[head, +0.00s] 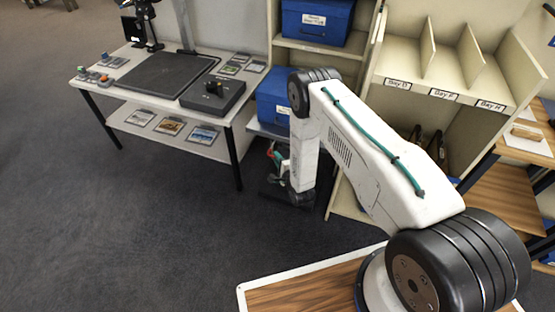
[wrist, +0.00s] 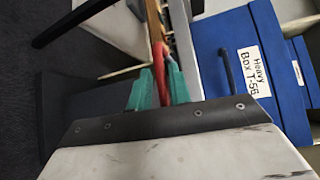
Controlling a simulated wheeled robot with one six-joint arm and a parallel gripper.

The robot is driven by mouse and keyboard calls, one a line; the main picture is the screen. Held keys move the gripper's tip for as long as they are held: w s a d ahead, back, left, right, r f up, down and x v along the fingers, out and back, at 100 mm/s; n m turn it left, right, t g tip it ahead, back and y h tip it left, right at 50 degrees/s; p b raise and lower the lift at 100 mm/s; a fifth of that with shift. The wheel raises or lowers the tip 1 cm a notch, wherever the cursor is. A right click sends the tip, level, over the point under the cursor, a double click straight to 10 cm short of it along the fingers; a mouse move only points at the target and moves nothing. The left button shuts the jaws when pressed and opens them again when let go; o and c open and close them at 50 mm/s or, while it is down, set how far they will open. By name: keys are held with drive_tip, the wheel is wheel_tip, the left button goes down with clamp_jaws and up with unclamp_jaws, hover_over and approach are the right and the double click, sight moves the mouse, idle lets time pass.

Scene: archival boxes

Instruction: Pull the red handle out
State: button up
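The red handle (wrist: 159,72) shows in the wrist view as a narrow red bar between the two green fingertips of my gripper (wrist: 160,85). The fingers lie close against it on both sides, and the gripper looks shut on it. The handle's upper end is beside a tan strip and a grey panel. In the head view my gripper (head: 279,160) is low, by the foot of the shelf unit, with a bit of red showing at it. My arm hides part of that spot.
A blue box labelled "Heavy Box T-56" (wrist: 250,75) is right of the fingers. A shelf unit with blue boxes (head: 317,22) stands behind my arm. A table (head: 150,125) with a dark pad is to the left. Open carpet (head: 130,230) lies in front.

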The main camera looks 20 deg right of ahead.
drive_tip(key=v, duration=0.7)
drive_tip(key=shift+s, duration=0.3)
